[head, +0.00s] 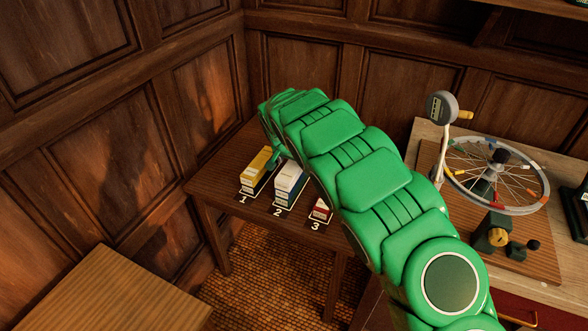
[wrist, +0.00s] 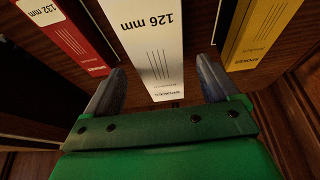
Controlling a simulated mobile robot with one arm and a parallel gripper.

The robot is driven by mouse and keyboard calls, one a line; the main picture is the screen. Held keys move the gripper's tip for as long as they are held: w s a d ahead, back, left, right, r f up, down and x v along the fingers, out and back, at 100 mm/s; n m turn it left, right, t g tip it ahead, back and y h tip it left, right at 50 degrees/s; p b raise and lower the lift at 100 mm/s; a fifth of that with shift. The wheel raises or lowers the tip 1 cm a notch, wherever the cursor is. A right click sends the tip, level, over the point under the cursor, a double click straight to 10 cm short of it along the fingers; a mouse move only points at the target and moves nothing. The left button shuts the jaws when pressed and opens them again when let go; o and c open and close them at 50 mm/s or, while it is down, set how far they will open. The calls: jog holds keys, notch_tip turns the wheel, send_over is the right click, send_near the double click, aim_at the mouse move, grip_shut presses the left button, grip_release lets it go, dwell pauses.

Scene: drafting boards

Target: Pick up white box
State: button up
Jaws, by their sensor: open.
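The white box (wrist: 152,45) is marked "126 mm" and lies between the two open fingers of my gripper (wrist: 160,88) in the wrist view. A gap shows between each finger and the box. In the head view the white box (head: 289,182) stands on the dark wooden table at the label 2, between a yellow box and a red box. My green arm (head: 350,165) reaches over the table from the right and hides part of the area behind the boxes. The gripper's fingers are not clearly seen in the head view.
The yellow box (head: 256,170) stands at label 1, left of the white box. The red box (head: 320,210) stands at label 3, partly behind my arm. A spoked wheel (head: 495,172) sits on a bench at right. Panelled walls close off the table's back and left.

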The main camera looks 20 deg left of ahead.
aim_at(294, 164)
jog(key=shift+x, duration=1.45)
jog(key=c, duration=1.2)
jog(key=shift+r, duration=0.1)
